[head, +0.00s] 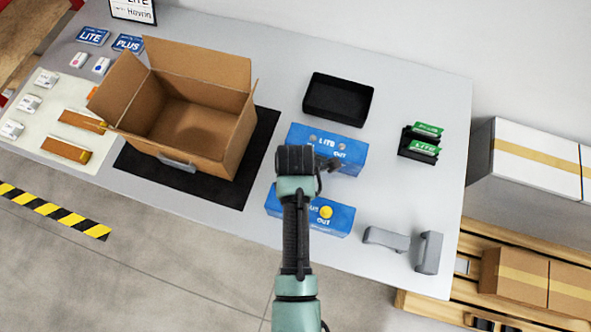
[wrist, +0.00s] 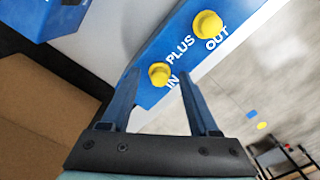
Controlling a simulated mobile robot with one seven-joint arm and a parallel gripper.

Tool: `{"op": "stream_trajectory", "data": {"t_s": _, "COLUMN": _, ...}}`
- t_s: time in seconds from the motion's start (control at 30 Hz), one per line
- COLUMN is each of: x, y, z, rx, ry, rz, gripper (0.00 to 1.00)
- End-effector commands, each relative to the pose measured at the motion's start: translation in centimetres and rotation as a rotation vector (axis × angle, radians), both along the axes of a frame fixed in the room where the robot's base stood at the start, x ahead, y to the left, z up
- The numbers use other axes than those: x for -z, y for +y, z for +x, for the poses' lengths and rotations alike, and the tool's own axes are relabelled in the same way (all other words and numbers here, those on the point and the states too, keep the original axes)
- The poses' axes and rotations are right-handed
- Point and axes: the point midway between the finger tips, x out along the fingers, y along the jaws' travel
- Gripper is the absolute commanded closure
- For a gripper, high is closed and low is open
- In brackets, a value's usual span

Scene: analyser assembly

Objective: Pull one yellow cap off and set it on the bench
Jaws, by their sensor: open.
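The blue PLUS unit (head: 345,222) lies near the bench's front edge, partly hidden by my arm. Its yellow OUT cap (head: 326,212) shows there. In the wrist view both caps show on its face: the yellow IN cap (wrist: 160,74) and the yellow OUT cap (wrist: 208,24). My gripper (wrist: 158,77) is open and empty. In the picture the IN cap appears between its fingertips; I cannot tell whether they touch it or how far off it is. The OUT cap is beyond the right finger. In the head view my arm hides the IN cap.
The blue LITE unit (head: 325,143) sits just behind, without yellow caps. An open carton (head: 245,135) stands left on a black mat (head: 258,155). A black tray (head: 313,110), a card holder (head: 405,145) and grey tools (head: 385,239) are around. Bare bench (head: 415,85) lies at right.

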Motion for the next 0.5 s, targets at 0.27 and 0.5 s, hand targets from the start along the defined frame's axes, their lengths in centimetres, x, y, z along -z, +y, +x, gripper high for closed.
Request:
{"op": "stream_trajectory", "data": {"t_s": 0.27, "x": -0.04, "y": -0.01, "z": 0.01, "rx": 0.0, "ry": 0.0, "rz": 0.0, "gripper": 0.77}}
{"op": "stream_trajectory", "data": {"t_s": 0.5, "x": -0.05, "y": 0.0, "z": 0.0, "rx": 0.0, "ry": 0.001, "rz": 0.0, "gripper": 1.0}}
